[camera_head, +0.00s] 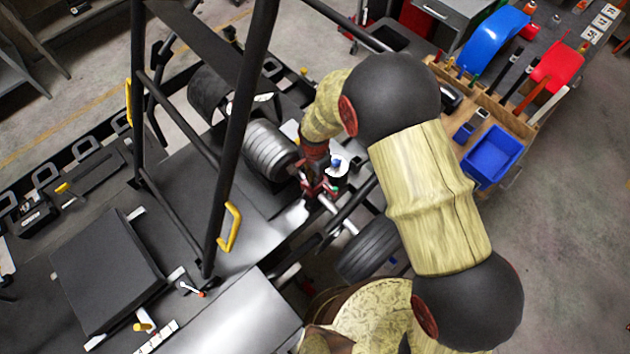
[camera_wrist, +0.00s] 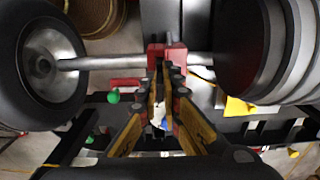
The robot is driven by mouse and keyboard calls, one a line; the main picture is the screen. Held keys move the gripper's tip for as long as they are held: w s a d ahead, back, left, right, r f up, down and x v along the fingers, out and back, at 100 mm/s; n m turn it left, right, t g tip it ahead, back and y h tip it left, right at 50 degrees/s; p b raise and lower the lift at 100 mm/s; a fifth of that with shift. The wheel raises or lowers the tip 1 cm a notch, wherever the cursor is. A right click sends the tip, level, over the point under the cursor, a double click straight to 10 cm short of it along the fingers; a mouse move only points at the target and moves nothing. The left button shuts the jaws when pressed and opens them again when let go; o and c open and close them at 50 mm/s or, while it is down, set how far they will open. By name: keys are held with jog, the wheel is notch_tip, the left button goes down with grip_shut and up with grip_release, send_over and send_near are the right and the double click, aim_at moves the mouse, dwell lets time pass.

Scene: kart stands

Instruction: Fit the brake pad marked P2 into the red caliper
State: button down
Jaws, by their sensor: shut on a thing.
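The red caliper (camera_wrist: 176,52) sits at the silver axle in the wrist view, near the top middle. In the head view the red around my gripper is too small to separate caliper from finger parts. My gripper (camera_wrist: 165,72) points at the caliper, with its fingertips at or very near the caliper's lower edge. The fingers are closed together on a thin piece, taken to be the brake pad, which is mostly hidden between them. No P2 mark can be read. Whether the pad is inside the caliper's slot cannot be told. In the head view my gripper (camera_head: 318,182) is over the axle.
A black wheel (camera_wrist: 38,62) is left of the caliper and a dark ridged cylinder (camera_wrist: 285,45) right. A green knob (camera_wrist: 113,96) stands close to the left finger. Black frame bars (camera_head: 241,125) rise beside my arm. A blue bin (camera_head: 492,157) is on the right bench.

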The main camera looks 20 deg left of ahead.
jog(key=shift+f, duration=1)
jog(key=shift+f+b, duration=0.2)
jog(key=shift+b, duration=0.2)
jog(key=c, duration=2)
grip_release()
jog(key=shift+r, duration=0.1)
notch_tip(320, 180, up, 12)
jog(key=p, duration=0.5)
jog(key=shift+r+p, duration=0.15)
jog(key=shift+p, duration=0.25)
